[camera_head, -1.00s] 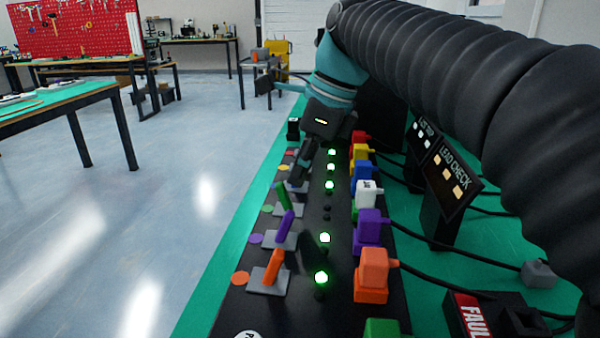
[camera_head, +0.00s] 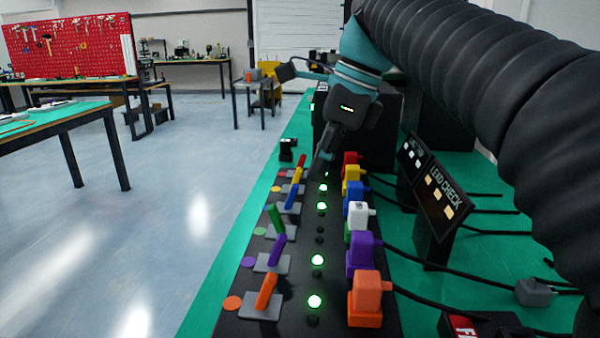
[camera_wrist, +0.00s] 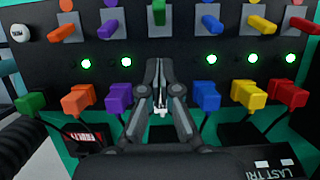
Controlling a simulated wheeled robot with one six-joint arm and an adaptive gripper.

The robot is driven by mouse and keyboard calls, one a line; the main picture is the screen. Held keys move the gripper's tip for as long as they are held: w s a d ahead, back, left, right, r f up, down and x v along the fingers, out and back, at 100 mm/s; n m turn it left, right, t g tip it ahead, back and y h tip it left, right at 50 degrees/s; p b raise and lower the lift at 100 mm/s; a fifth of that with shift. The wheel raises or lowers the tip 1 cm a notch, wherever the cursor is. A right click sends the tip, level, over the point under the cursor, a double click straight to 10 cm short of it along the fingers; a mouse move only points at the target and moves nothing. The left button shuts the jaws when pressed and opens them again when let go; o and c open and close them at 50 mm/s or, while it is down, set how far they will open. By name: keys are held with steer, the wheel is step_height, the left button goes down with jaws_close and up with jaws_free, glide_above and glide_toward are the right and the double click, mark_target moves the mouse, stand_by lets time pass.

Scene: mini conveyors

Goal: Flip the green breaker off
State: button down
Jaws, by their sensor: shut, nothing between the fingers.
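The green breaker lever (camera_head: 275,218) stands on its grey plate in the row on the black panel. It leans left, opposite to the orange (camera_head: 266,291), purple (camera_head: 277,250) and blue (camera_head: 294,198) levers. The lamp in its row (camera_head: 320,231) is dark.
Other lamps glow green, such as the orange row's lamp (camera_head: 314,301). Coloured plugs, including an orange plug (camera_head: 367,298) and a white plug (camera_head: 358,214), line the panel's right side with cables. A LEAD CHECK sign (camera_head: 442,200) stands behind them. Green tabletop is clear at left.

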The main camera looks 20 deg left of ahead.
steer(key=w+d, duration=0.2)
steer(key=d, duration=0.7)
